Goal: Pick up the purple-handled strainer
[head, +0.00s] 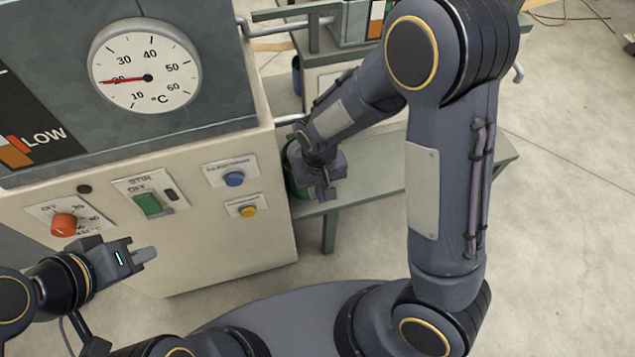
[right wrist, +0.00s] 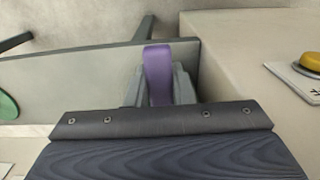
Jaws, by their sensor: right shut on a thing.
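The purple handle of the strainer (right wrist: 158,70) stands between the fingers of my right gripper (right wrist: 158,88) in the right wrist view. The gripper is shut on it. The rest of the strainer is hidden in this view. In the head view my right gripper (head: 326,188) is over the left end of a low grey-green bench, next to the machine, and the strainer cannot be made out clearly there. My left gripper (head: 145,256) is in front of the control panel, away from the strainer; I cannot tell its finger gap.
The machine (head: 265,225) with a dial gauge (head: 145,80), orange knob (head: 64,224), green switch (head: 149,205), blue button (head: 234,179) and yellow button (head: 247,211) stands at left. A green round thing (head: 298,172) is beside my right gripper on the bench (head: 375,172). Floor at right is clear.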

